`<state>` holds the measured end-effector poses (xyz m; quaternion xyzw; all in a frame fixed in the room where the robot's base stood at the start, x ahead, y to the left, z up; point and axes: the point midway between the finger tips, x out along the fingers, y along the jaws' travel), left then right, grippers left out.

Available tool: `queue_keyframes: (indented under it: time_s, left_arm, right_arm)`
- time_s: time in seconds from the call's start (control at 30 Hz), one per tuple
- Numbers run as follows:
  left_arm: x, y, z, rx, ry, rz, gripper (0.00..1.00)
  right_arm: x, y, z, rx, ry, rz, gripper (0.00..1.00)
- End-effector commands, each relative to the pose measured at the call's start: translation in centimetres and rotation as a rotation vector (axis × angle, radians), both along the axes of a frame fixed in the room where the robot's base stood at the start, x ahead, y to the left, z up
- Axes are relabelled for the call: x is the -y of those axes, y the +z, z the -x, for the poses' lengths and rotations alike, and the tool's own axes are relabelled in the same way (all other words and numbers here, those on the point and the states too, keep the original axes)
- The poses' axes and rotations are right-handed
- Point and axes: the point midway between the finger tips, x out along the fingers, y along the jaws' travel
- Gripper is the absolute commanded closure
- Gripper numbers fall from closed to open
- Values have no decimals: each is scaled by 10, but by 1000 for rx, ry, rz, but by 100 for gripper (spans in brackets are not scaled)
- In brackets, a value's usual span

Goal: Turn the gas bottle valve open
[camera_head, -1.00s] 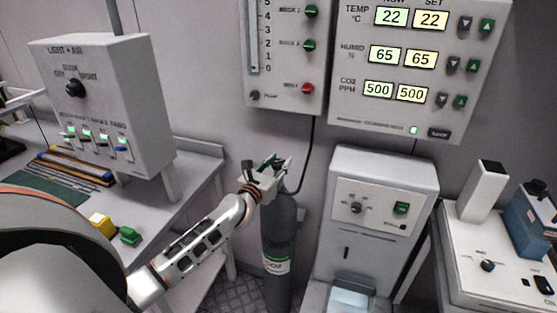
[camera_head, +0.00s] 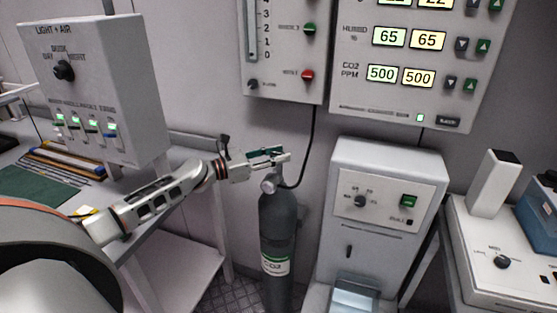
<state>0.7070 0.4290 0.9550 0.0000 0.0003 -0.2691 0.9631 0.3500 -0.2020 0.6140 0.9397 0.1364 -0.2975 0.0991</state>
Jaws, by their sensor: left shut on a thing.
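The dark grey gas bottle (camera_head: 278,222) stands upright on the floor against the wall, with a green and white label marked CO2. Its metal valve (camera_head: 270,185) sits on top, with a dark hose running up from it to the wall panel. My left gripper (camera_head: 268,156) reaches in from the left at the top of the bottle. It is shut on the valve's handle, which is mostly hidden by the fingers. How far the valve is turned cannot be told. My right gripper is not in view.
A light and air control box (camera_head: 95,90) hangs above the workbench (camera_head: 160,185) on the left. A grey dispenser cabinet (camera_head: 385,180) stands close to the right of the bottle. A climate panel (camera_head: 400,100) is on the wall above. A white bench device (camera_head: 500,235) is at far right.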

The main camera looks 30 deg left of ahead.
Motion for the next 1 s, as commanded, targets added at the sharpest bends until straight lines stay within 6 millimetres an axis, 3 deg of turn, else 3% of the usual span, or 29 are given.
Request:
queue_keyframes:
  time_s: [0.5, 0.53, 0.6, 1.0]
  left_arm:
    - [0, -1, 0, -1, -20, -1, 90]
    - [0, -1, 0, -1, -20, -1, 67]
    - [0, 0, 0, -1, -20, -1, 52]
    - [-1, -1, 2, -1, -19, -1, 52]
  right_arm:
    - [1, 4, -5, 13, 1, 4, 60]
    - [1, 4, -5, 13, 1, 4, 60]
    - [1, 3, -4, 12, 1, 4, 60]
    - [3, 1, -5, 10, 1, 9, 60]
